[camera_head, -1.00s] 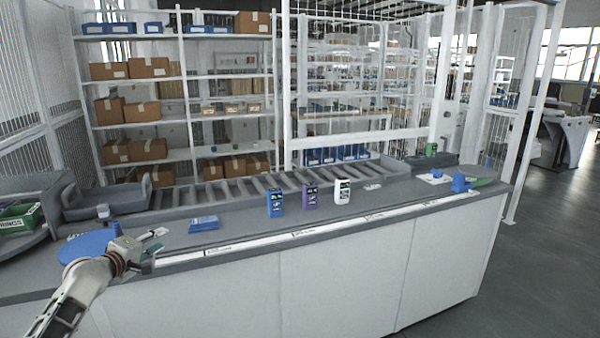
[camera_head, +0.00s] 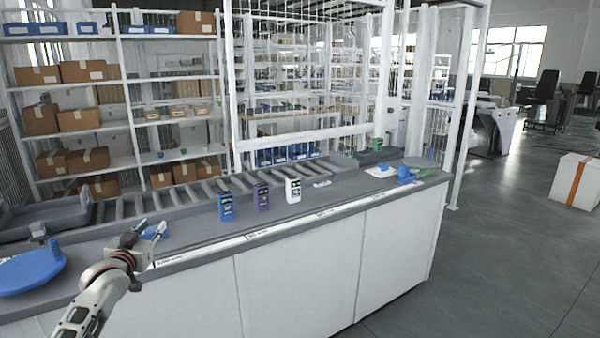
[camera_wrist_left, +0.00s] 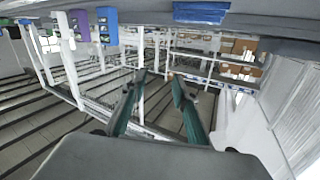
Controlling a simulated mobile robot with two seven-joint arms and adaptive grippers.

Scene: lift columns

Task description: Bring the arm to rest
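My left gripper (camera_head: 151,233) is at the lower left of the head view, at the counter's front edge. Its two fingers are apart with nothing between them. The left wrist view also shows the open fingers (camera_wrist_left: 159,80), with the counter upside down at the top. My right arm and gripper are not in view.
The grey counter (camera_head: 190,235) carries a blue device (camera_head: 225,206), a purple one (camera_head: 262,197) and a white one (camera_head: 293,189). A blue disc (camera_head: 30,272) lies at left. A roller conveyor runs behind. The floor (camera_head: 510,250) at right is mostly clear.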

